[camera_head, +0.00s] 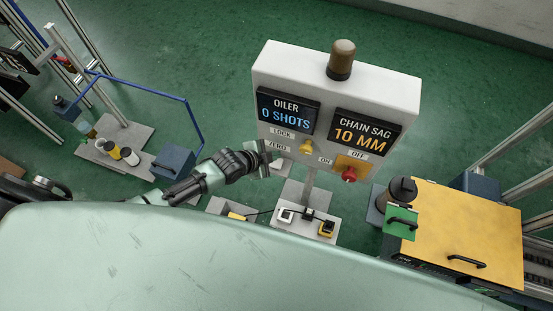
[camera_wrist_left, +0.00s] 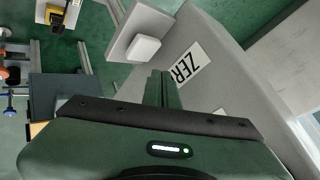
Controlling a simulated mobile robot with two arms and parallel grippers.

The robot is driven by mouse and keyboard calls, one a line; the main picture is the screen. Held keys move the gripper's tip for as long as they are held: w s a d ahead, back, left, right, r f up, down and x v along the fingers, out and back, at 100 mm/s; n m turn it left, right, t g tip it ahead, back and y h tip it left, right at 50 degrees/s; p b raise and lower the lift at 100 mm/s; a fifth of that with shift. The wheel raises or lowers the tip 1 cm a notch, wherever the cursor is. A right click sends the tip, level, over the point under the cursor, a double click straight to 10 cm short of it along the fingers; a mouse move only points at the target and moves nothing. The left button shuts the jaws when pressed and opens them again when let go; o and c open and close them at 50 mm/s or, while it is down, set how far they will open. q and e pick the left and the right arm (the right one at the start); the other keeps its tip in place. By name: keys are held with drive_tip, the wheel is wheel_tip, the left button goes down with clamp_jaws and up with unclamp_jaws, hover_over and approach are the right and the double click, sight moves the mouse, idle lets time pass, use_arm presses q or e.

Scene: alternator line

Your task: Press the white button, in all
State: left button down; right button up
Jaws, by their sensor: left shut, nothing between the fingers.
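The grey control panel (camera_head: 265,75) stands upright, with an oiler display (camera_head: 287,111) reading 0 SHOTS and a chain sag display (camera_head: 364,132) reading 10 MM. In the left wrist view, a white square button (camera_wrist_left: 143,47) sits on a grey plate (camera_wrist_left: 122,22) beside the ZERO label (camera_wrist_left: 190,65). My left gripper (camera_head: 267,153) is shut and empty at the panel's lower left, near its ZERO label (camera_head: 276,148). In the wrist view its fingertips (camera_wrist_left: 163,80) are just below the white button in the picture. I cannot tell whether they touch anything. My right gripper is out of view.
A yellow knob (camera_head: 306,147) and a red knob (camera_head: 349,174) are on the panel's lower face. Small switches (camera_head: 326,229) stand on a low plate beneath it. A yellow-topped unit (camera_head: 465,235) stands at the right and a blue-framed stand (camera_head: 145,87) at the left.

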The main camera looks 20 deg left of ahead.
sight(274, 164)
use_arm(q)
wheel_tip(274, 164, up, 4)
drive_tip(key=p, duration=0.2)
drive_tip(key=shift+f+p, duration=0.15)
drive_tip(key=shift+p, duration=0.15)
drive_tip(key=shift+f, duration=0.1)
idle(0.4)
